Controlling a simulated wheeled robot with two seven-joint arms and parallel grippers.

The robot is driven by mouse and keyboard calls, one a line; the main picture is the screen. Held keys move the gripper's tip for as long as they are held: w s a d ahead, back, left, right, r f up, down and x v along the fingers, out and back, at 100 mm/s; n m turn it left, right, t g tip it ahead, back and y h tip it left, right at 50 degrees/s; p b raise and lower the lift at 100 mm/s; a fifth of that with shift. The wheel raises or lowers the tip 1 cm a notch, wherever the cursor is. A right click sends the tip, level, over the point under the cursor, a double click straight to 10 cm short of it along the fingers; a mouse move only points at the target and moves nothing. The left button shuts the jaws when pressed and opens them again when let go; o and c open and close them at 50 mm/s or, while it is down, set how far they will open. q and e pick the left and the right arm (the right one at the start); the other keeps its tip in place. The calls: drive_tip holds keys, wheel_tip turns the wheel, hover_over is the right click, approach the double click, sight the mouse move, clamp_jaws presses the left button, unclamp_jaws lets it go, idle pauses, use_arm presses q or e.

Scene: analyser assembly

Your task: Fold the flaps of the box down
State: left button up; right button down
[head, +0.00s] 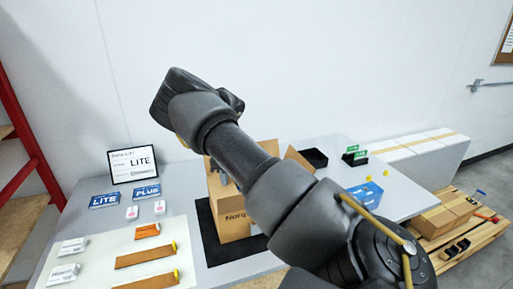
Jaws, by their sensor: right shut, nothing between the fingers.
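The brown cardboard box (232,227) stands on a black mat (207,246) in the middle of the table, with partly hidden lettering on its front. One flap (269,147) stands up at the back and another (298,157) stands up at the right. My right arm crosses in front of the box and hides much of its top and right side. My left gripper is out of view.
Orange-brown strips (146,256) lie on a pale sheet. A black tray (314,158), green-topped items and a blue box (366,195) are at the right.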

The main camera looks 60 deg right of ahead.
drive_tip(key=shift+s+d+f, duration=0.2)
drive_tip(key=shift+d+f, duration=0.15)
drive_tip(key=shift+s+d+f+b, duration=0.2)
drive_tip(key=shift+s+f+b, duration=0.05)
drive_tip(key=shift+f+b, duration=0.3)
drive_tip(key=shift+s+d+f, duration=0.1)
drive_tip(key=shift+d+f, duration=0.05)
drive_tip(key=shift+f, duration=0.1)
drive_tip(key=shift+d, duration=0.15)
drive_tip(key=shift+f+b, duration=0.35)
drive_tip(key=shift+f, duration=0.1)
idle(0.4)
wheel_tip(320, 180, up, 8)
drive_tip(key=p, duration=0.5)
drive_tip(key=shift+f, duration=0.2)
